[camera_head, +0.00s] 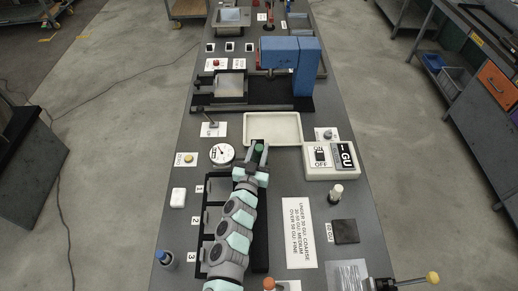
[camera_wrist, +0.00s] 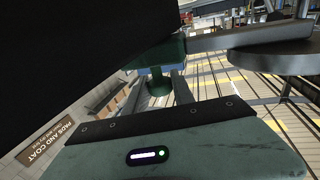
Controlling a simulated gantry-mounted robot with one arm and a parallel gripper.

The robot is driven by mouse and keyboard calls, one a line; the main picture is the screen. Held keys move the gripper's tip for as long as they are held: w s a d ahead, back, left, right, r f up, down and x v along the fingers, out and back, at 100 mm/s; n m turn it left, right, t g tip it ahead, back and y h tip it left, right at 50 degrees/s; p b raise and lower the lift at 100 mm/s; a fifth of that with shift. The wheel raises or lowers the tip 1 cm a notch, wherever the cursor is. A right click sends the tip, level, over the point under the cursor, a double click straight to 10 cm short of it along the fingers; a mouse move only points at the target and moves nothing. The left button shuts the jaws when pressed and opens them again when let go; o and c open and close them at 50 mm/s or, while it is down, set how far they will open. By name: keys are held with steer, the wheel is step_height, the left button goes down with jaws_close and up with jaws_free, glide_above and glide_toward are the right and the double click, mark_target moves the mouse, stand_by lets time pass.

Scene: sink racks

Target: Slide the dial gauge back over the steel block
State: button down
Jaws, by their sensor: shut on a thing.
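The dial gauge (camera_head: 222,153) has a round white face with a dark needle. It lies just left of my gripper (camera_head: 259,150) in the head view. A grey disc (camera_wrist: 270,58), probably the gauge's body from the side, shows at upper right in the wrist view. My gripper is shut on a green post (camera_wrist: 159,83), whose top also shows in the head view. A grey bar runs from the post toward the disc. I cannot single out the steel block with certainty; my arm and gripper cover part of the bench there.
A cream tray (camera_head: 293,141) lies just beyond my gripper, with a switch box (camera_head: 331,162) to its right. A blue machine (camera_head: 304,75) stands farther back. Numbered black bays (camera_head: 202,213) lie left of my arm. A white block (camera_head: 178,198) sits near the bench's left edge.

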steer(key=shift+w, duration=0.1)
steer(key=shift+w+r+p, duration=0.2)
steer(key=shift+w+p, duration=0.3)
steer(key=shift+w, duration=0.7)
steer(key=shift+w+f+p, duration=0.1)
steer(key=shift+w+p, duration=0.2)
steer(key=shift+w, duration=0.55)
steer(key=shift+f, duration=0.15)
steer(key=shift+a+f, duration=0.1)
steer(key=shift+f, duration=0.05)
steer(key=c, duration=1.1)
jaws_free()
steer(key=shift+w+r, duration=0.15)
steer(key=shift+r, duration=0.05)
steer(key=shift+o, duration=0.2)
